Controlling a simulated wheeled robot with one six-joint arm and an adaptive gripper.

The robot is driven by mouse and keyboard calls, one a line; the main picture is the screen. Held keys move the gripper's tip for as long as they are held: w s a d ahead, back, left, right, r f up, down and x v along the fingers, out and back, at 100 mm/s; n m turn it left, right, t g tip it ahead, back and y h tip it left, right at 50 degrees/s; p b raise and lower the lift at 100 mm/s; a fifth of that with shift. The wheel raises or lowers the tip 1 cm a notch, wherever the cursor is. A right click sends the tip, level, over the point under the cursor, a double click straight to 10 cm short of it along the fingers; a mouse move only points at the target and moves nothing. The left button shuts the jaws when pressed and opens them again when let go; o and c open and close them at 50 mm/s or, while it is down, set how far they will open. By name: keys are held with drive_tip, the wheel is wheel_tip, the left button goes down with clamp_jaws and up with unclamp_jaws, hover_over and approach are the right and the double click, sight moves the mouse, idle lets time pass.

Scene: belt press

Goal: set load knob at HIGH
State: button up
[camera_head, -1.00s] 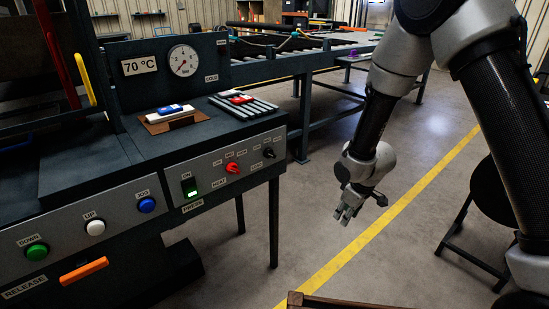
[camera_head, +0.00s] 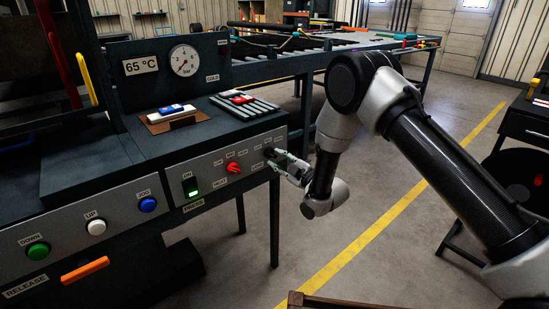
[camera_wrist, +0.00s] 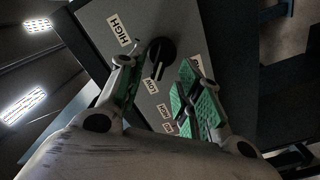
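The load knob (camera_wrist: 160,51) is round and black on the grey panel, with a HIGH label (camera_wrist: 119,30) and a LOW label (camera_wrist: 152,86) beside it in the wrist view. Its pointer end appears turned to the LOW side. My gripper (camera_wrist: 162,60) is open, with its green-padded fingers on either side of the knob. Contact cannot be made out. In the head view my gripper (camera_head: 280,160) is at the right end of the front panel and mostly hides the knob.
A red knob (camera_head: 233,168) and a lit green rocker switch (camera_head: 190,188) sit left on the same panel. The display (camera_head: 141,66) reads 65 °C, beside a round gauge (camera_head: 184,61).

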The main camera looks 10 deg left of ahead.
sight(273, 155)
drive_tip(key=shift+x, duration=1.65)
clamp_jaws()
